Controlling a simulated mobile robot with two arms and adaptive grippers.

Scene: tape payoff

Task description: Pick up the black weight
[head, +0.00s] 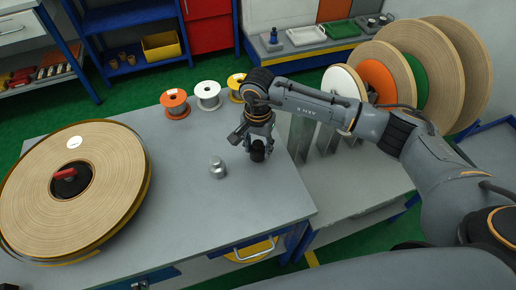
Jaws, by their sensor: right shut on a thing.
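The black weight (258,153) is a small dark cylinder near the right side of the grey table. My right gripper (257,141) points down over it and is shut on it. The fingers hide the weight's upper part. I cannot tell whether its base touches the table top. A silver weight (218,168) stands upright on the table to the left of the gripper, apart from it. My left gripper does not show in the head view.
A large tape reel (110,190) covers the table's left side. Orange (174,103), white (208,95) and yellow (236,86) spools stand along the back edge. Large reels (455,75) stand in a rack at the right. The grey table's front middle (215,220) is clear.

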